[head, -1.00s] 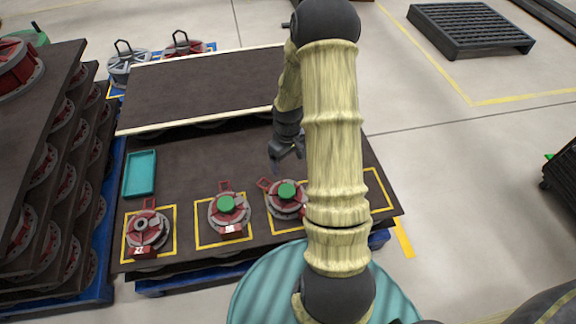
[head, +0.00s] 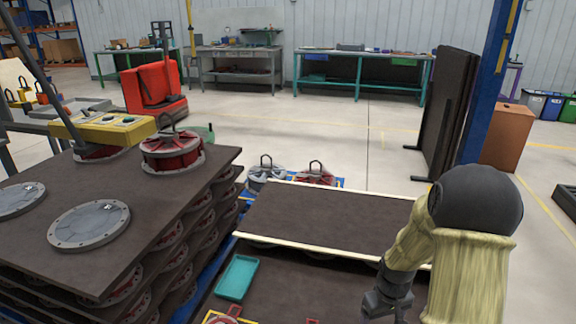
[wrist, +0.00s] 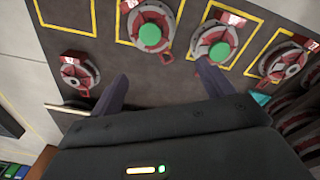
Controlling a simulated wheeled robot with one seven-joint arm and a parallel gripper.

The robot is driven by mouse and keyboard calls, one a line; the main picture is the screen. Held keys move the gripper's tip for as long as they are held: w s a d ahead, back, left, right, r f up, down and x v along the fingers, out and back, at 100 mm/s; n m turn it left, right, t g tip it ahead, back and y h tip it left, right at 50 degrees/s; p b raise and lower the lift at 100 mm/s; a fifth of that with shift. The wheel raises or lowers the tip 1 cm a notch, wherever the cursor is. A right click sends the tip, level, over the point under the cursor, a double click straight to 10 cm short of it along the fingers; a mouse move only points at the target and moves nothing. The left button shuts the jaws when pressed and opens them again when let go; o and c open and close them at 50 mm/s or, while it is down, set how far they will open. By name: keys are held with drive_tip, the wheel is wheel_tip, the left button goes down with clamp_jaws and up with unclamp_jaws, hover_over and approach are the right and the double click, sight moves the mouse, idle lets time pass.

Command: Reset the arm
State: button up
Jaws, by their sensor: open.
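My gripper (wrist: 160,88) is open and empty in the wrist view, its two dark fingers spread apart above the dark board. Another red and grey part (wrist: 288,65) lies at the right and one more (wrist: 78,73) at the left. In the head view my arm hangs at the right, and the gripper (head: 390,312) shows only partly at the bottom edge.
A teal tray (head: 236,278) sits on the lower board beside a raised dark board (head: 325,222). A tall stack of boards with round parts (head: 120,215) stands at the left. A red machine (head: 150,92) and workbenches (head: 365,70) stand behind, with open floor between.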

drive_tip(key=s+a+r+m+t, duration=0.2)
drive_tip(key=s+a+r, duration=0.8)
drive_tip(key=s+r, duration=0.15)
drive_tip(key=w+p+v, duration=0.2)
drive_tip(key=p+v, duration=1)
drive_tip(key=w+r+p+v, duration=0.1)
drive_tip(key=w+p+v, duration=0.2)
drive_tip(key=p+v, duration=0.9)
drive_tip(key=shift+w+d+r+p, duration=0.4)
drive_tip(key=shift+w+d+p, duration=0.15)
drive_tip(key=shift+w+p, duration=0.1)
drive_tip(key=shift+c, duration=0.2)
